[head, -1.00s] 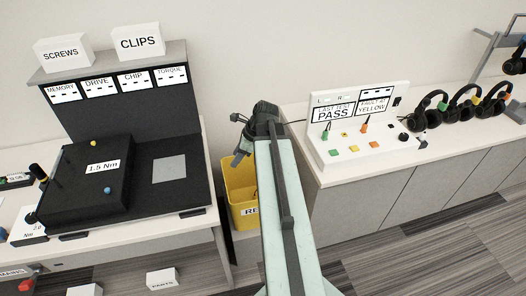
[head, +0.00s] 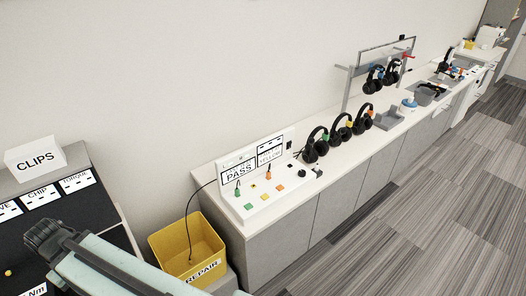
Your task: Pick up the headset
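Several black headsets are in the head view. Three stand in a row on the white counter: one with a green mark (head: 316,146), one with a yellow mark (head: 340,130) and one with an orange mark (head: 363,118). Two more headsets (head: 374,80) hang on a grey metal rack behind them. I cannot tell which one the task means. My gripper (head: 45,235) is at the lower left, over the dark workstation and far from the headsets. Its fingers are too unclear to tell whether they are open.
A white test panel (head: 262,190) reading PASS stands on the counter's near end. A yellow REPAIR bin (head: 170,243) stands between the counter and the dark workstation. Grey trays (head: 388,119) sit farther along the counter. The floor (head: 440,190) at the right is clear.

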